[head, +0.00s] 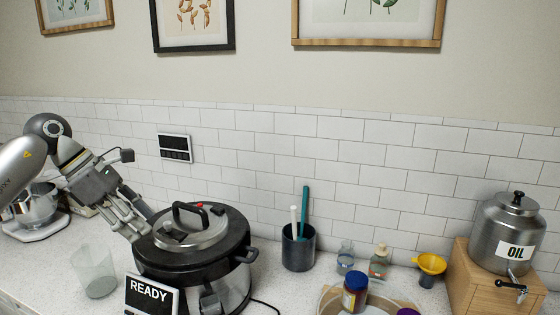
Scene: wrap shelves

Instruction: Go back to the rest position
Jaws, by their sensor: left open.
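My left gripper (135,222) comes in from the left in the head view. It is open, with its fingers pointing down and right beside the left rim of a black-lidded cooker (195,243). No object shows between the fingers. Whether the fingertips touch the cooker cannot be told. My right gripper is out of view.
A clear glass (97,272) stands left of the cooker, and a READY sign (152,297) in front. A dark utensil cup (299,250), small bottles, a yellow funnel (431,264) and an OIL canister (507,232) on a wooden block are to the right. A mixer (36,212) stands far left.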

